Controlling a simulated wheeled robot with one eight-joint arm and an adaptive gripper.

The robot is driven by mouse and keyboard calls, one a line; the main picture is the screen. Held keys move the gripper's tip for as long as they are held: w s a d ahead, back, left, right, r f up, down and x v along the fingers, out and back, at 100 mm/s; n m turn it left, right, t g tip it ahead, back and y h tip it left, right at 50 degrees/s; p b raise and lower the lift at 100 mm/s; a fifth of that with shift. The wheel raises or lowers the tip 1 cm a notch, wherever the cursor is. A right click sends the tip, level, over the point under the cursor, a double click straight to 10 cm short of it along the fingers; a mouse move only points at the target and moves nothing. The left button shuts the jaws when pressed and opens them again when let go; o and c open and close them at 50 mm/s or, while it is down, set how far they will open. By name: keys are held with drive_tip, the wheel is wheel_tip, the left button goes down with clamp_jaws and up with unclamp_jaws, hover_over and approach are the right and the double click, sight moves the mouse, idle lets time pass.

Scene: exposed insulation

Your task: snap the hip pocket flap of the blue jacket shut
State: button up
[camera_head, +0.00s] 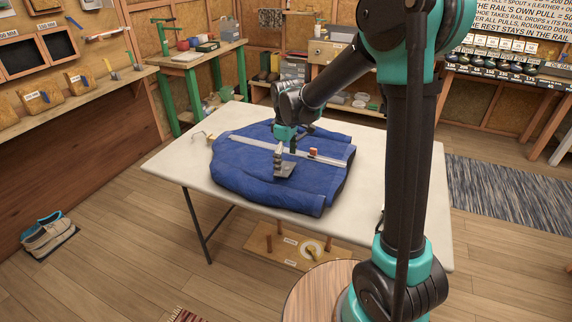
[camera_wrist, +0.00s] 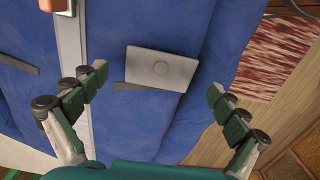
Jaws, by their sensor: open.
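The blue jacket (camera_head: 262,185) lies spread flat on the white table. A pale grey strip (camera_head: 250,144) runs along it, and shows at the left of the wrist view (camera_wrist: 72,40). A light grey pocket flap (camera_wrist: 172,68) with a round snap lies on the blue cloth in the wrist view, and the flap also shows in the head view (camera_head: 286,171). A darker grey strip (camera_wrist: 140,87) sits beside its lower edge. My gripper (camera_wrist: 157,84) is open, its fingers apart on either side of the flap. I cannot tell whether the snap is engaged.
The white table (camera_head: 400,160) has bare room around the jacket. A small orange piece (camera_head: 313,153) sits on the grey strip. A wooden board with pegs (camera_head: 290,250) is below the table's front edge. A green-legged bench (camera_head: 190,57) stands behind at left.

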sight(292, 169)
drive_tip(key=shift+f, duration=0.8)
drive_tip(key=shift+c, duration=0.3)
drive_tip(key=c, duration=1.1)
drive_tip(key=shift+s+d+f+y, duration=0.1)
drive_tip(key=shift+d+y, duration=0.15)
drive_tip(key=shift+y, duration=0.15)
drive_tip(key=shift+f+t+y, duration=0.1)
drive_tip(key=shift+t+y, duration=0.2)
drive_tip(key=shift+y, duration=0.1)
drive_tip(key=o, duration=1.2)
drive_tip(key=shift+c, duration=0.2)
wheel_tip(292, 169, up, 12)
drive_tip(key=d, duration=0.1)
drive_tip(key=shift+s+d, duration=0.3)
